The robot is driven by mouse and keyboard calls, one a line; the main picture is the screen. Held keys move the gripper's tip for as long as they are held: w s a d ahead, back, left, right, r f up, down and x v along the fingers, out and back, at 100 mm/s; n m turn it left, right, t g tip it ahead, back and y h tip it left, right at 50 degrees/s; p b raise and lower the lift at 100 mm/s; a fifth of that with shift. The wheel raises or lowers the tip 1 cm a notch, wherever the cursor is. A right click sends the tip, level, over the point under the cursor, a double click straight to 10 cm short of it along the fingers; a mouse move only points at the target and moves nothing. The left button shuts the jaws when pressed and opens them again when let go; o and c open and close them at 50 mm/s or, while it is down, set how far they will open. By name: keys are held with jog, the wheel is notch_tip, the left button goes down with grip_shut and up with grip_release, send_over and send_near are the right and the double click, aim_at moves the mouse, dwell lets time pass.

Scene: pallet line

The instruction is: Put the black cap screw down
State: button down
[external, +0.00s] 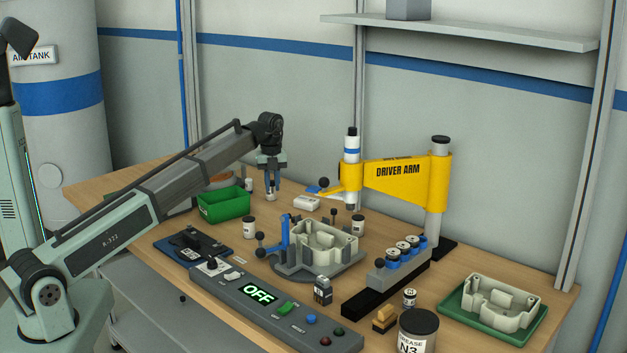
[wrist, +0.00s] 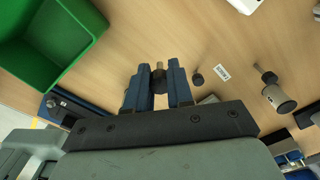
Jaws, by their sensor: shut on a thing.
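My gripper (external: 270,188) is above the back left part of the wooden table, pointing down. In the wrist view its two blue fingers (wrist: 160,82) are shut on the black cap screw (wrist: 159,84). The screw's dark body sits between the fingertips, and a tan end sticks out beyond them. In the external view the held screw is too small to make out clearly. I cannot tell whether it touches the table.
A green bin (external: 222,205) stands left of my gripper and also shows in the wrist view (wrist: 45,45). A white block (external: 306,203) lies to the right. A small black piece (wrist: 197,78) lies near a white label (wrist: 222,72).

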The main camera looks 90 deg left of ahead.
aim_at(224, 202)
jog(key=shift+n, duration=0.8)
jog(key=s+a, duration=0.1)
jog(key=s, duration=0.2)
jog(key=s+a+r, duration=0.1)
jog(key=s+a, duration=0.1)
jog(key=s, duration=0.1)
jog(key=s+a+r, duration=0.1)
jog(key=s+a, duration=0.1)
jog(key=s, duration=0.1)
jog(key=s+d+n, duration=0.1)
jog(key=s+d, duration=0.1)
jog(key=s, duration=0.6)
jog(key=shift+d+f, duration=0.1)
jog(key=shift+f, duration=5.05)
jog(key=shift+f, duration=0.1)
jog(key=c, duration=1)
grip_release()
notch_tip(224, 202, up, 12)
